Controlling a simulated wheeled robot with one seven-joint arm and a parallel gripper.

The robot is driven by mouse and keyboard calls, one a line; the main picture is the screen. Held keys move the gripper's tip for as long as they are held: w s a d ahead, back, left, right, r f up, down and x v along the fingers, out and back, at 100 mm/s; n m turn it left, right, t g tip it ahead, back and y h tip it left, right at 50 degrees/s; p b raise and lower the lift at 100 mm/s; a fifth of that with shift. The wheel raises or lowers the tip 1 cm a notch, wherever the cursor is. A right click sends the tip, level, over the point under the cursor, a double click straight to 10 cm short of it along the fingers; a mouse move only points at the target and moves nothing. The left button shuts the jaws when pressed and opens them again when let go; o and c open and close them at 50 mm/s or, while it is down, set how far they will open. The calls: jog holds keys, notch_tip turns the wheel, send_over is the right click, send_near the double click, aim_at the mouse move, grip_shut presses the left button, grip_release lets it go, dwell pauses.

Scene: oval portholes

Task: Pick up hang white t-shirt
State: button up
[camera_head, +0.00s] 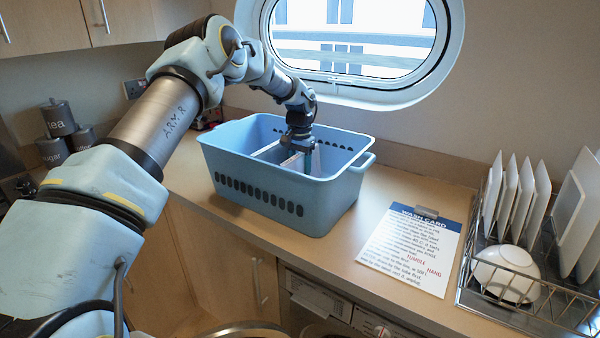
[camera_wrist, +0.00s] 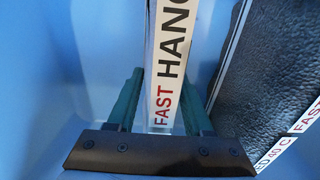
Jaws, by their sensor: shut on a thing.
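My gripper (camera_head: 304,158) reaches down into the blue laundry basket (camera_head: 290,195) on the counter. In the wrist view my gripper (camera_wrist: 162,85) has its two green fingers on either side of a white strip-like piece, taken as the white t-shirt (camera_wrist: 172,45). Its edge reads "FAST" in red and "HANG" in black. The gripper is shut on it, still within the basket walls. Most of the shirt's shape is hidden; only its narrow printed edge shows clearly.
A black textured item (camera_wrist: 270,75) with a "FAST" and "40 C" label stands to the right inside the basket. A wash card (camera_head: 410,245) lies right of the basket. A dish rack (camera_head: 535,290) with plates and a bowl stands farther right. Canisters (camera_head: 60,120) stand at left.

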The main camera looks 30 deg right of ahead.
grip_shut()
jog(key=shift+r, duration=0.1)
